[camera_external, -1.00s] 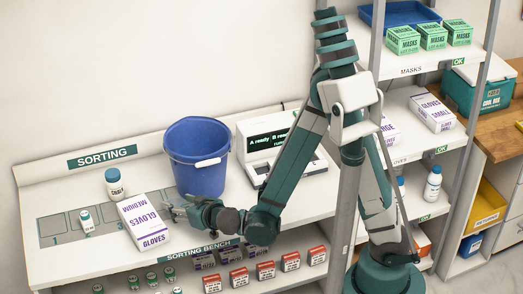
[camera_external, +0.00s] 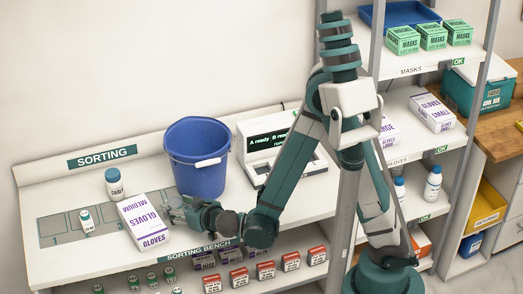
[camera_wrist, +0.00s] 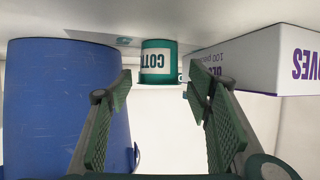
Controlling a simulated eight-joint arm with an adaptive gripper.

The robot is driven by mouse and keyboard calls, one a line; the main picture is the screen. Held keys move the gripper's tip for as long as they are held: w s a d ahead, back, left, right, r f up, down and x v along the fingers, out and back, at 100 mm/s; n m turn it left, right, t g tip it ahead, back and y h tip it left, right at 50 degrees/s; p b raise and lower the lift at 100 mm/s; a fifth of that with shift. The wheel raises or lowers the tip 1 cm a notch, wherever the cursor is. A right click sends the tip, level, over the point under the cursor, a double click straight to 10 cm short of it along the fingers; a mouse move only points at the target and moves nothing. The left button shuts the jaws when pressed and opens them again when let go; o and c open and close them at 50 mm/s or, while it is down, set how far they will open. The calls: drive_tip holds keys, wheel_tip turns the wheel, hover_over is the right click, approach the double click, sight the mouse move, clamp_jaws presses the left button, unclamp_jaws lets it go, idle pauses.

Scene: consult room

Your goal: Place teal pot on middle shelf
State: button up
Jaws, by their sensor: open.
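The teal pot (camera_wrist: 158,60) has a white label reading "COTT" and shows upside down in the wrist view. In the external view my gripper (camera_external: 172,207) is low over the sorting bench (camera_external: 75,262), between the blue bucket and the medium gloves box. The middle shelf (camera_external: 408,154) is on the rack at right and holds white gloves boxes.
The blue bucket (camera_external: 196,165) stands close on one side of my gripper and the medium gloves box (camera_external: 146,222) on the other. A display machine (camera_external: 270,145) is behind. The large gloves box (camera_external: 389,131) and small gloves box (camera_external: 433,112) occupy the shelf.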

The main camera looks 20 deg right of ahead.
drive_tip(key=shift+x, duration=1.2)
drive_tip(key=shift+d, duration=0.1)
drive_tip(key=shift+c, duration=0.3)
drive_tip(key=c, duration=0.5)
